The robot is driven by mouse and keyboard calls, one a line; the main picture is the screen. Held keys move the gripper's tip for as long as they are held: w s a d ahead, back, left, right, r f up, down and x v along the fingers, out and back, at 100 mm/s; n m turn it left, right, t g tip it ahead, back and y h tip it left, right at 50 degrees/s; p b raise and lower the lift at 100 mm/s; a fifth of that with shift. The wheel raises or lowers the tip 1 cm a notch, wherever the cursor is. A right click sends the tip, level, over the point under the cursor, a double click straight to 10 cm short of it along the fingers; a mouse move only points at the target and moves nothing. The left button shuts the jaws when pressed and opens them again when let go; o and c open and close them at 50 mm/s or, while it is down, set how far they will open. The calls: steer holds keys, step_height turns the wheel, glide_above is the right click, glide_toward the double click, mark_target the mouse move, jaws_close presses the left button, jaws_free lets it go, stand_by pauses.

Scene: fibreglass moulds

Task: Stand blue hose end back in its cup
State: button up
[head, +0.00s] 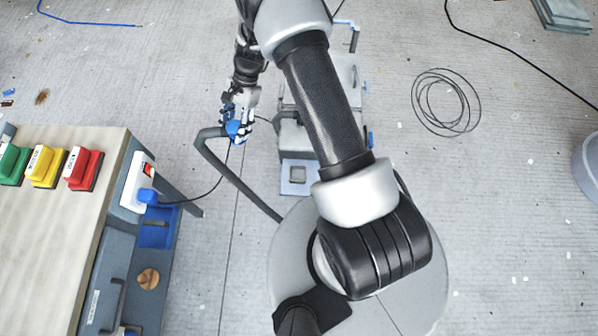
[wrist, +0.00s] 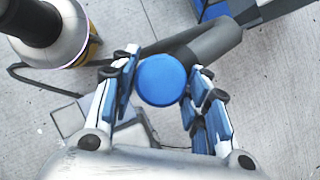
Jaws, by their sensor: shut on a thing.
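My gripper (head: 238,124) is shut on the blue hose end (head: 236,131), above the floor to the right of the workbench. In the wrist view the hose end (wrist: 162,80) shows as a round blue cap between the two fingers. A thick grey hose (head: 232,176) bends near my gripper and runs down to the right; it also shows behind the cap in the wrist view (wrist: 215,42). I cannot clearly make out the cup. A blue holder (head: 155,235) is on the bench's right side, but I cannot tell whether it is the cup.
The workbench (head: 60,245) at left carries green (head: 12,165), yellow (head: 46,167) and red (head: 83,169) blocks. A switch box (head: 138,183) with a blue plug (head: 148,197) is on its side. A coiled black cable (head: 446,102) lies on open floor at right.

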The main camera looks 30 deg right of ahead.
steer(key=s+d+f+m+t+h, duration=0.1)
steer(key=s+d+f+m+t, duration=0.25)
steer(key=d+f+m, duration=0.55)
steer(key=s+d+f+m+t+h, duration=0.15)
steer(key=d+f+m+t, duration=0.25)
steer(key=d+f+m, duration=0.5)
steer(key=shift+s+a+f+n+b, duration=0.15)
steer(key=shift+f+n+b, duration=0.3)
steer(key=shift+f+b, duration=2.05)
steer(key=shift+s+f+n+b, duration=0.15)
steer(key=shift+f+n, duration=0.25)
steer(key=shift+f, duration=4.5)
steer(key=shift+s+a+f+n+b, duration=0.1)
steer(key=shift+s+f+n+b, duration=0.25)
steer(key=shift+f+b, duration=2.15)
step_height(320, 180, down, 3)
steer(key=shift+w+r+p, duration=0.1)
steer(key=shift+r+p, duration=0.1)
steer(key=shift+p, duration=1)
steer(key=shift+f, duration=0.15)
steer(key=o, duration=0.9)
steer(key=shift+r, duration=0.2)
